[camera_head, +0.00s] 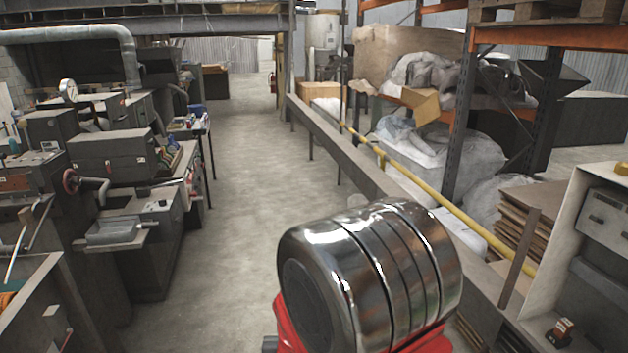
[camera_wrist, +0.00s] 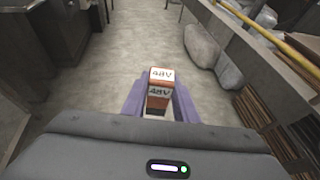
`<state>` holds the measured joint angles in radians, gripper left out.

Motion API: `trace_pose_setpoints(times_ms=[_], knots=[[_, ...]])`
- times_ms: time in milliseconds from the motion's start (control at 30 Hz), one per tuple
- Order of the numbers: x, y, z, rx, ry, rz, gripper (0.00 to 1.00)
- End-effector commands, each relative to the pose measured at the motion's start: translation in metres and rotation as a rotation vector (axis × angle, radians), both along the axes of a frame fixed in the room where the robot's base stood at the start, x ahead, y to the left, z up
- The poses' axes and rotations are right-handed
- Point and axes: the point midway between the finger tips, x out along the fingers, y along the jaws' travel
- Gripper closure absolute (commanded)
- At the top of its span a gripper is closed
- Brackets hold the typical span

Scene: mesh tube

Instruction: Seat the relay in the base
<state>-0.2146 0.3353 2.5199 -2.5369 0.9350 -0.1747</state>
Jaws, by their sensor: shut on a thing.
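The relay (camera_wrist: 160,76) is a small orange block with white "48V" labels, seen in the wrist view. My gripper (camera_wrist: 158,101) has two purple fingers, one on each side of the relay, and is shut on it. The relay is held clear above the floor. Its lower part is partly hidden between the fingers. In the head view neither the relay nor my gripper's fingers show. A small dark item with reddish-orange parts (camera_head: 562,331) sits low inside the open cabinet at the far right. I cannot tell whether it is the base.
The open cabinet (camera_head: 545,248) has a pale edge and dark fittings inside. A yellow rail (camera_head: 455,214) and a rack (camera_head: 464,110) with wrapped goods run along the right. Machines (camera_head: 115,160) line the left. The concrete aisle (camera_head: 240,150) between is clear.

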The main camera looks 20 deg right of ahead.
Motion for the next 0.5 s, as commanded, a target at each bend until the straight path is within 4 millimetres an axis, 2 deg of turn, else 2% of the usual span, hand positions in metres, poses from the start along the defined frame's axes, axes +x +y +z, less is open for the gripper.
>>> trace_pose_setpoints(times_ms=[500], knots=[[0.0015, -0.004, 0.0, 0.0, 0.0, -0.008, 0.97]])
